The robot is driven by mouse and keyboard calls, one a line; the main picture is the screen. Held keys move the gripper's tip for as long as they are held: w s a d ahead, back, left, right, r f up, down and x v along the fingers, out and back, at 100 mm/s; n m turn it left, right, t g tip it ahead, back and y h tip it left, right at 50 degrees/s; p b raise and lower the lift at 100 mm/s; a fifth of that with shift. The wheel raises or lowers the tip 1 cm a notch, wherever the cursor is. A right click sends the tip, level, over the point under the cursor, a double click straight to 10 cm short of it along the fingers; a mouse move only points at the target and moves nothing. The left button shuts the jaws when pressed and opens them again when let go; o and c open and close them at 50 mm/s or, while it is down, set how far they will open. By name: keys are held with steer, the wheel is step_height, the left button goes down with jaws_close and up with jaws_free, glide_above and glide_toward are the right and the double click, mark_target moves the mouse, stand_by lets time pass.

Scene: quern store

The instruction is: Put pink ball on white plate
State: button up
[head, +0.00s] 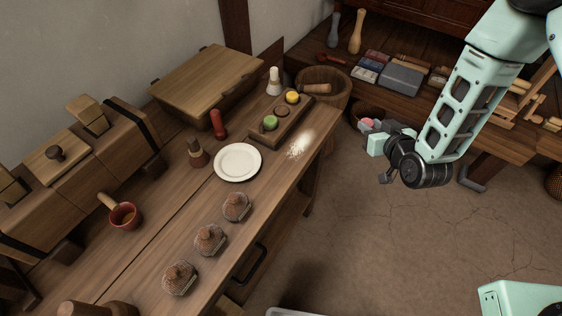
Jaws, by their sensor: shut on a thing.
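The white plate (238,162) lies flat and empty on the wooden table. My gripper (370,129) is in the air to the right of the table, past its edge and well right of the plate. It is shut on the pink ball (366,124), which shows as a small pink patch at the fingertips. The fingers and hand hide part of the ball.
A wooden tray (263,134) with a green ball (270,122) and a yellow ball (292,97) stands behind the plate. White powder (300,145) lies to its right. A dark bottle (196,153) and red shaker (218,124) stand left. Several lidded jars (236,207) stand in front.

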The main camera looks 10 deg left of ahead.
steer(key=s+a+n+g+y+b, duration=0.1)
steer(key=a, duration=0.4)
steer(key=s+a+r+n+y+b, duration=0.1)
steer(key=s+a, duration=0.1)
steer(key=a, duration=0.4)
steer(key=s+a+r+n+g+y+b, duration=0.1)
steer(key=s+a+n, duration=0.1)
steer(key=a, duration=0.3)
steer(key=shift+a+r+g+y, duration=0.2)
steer(key=shift+g+y, duration=0.1)
steer(key=shift+y, duration=0.1)
steer(key=s+a+r+n+g+y+b, duration=0.35)
steer(key=s+a, duration=0.55)
steer(key=a, duration=0.3)
steer(key=h, duration=0.1)
glide_above(253, 171)
step_height(253, 171, down, 5)
steer(key=shift+s+f, duration=0.1)
steer(key=shift+f, duration=0.1)
steer(key=shift+d+f, duration=0.1)
steer(key=shift+f, duration=2.3)
steer(key=shift+f, duration=0.1)
steer(key=shift+f, duration=0.15)
steer(key=o, duration=0.7)
steer(key=shift+c, duration=0.2)
steer(key=shift+r, duration=0.2)
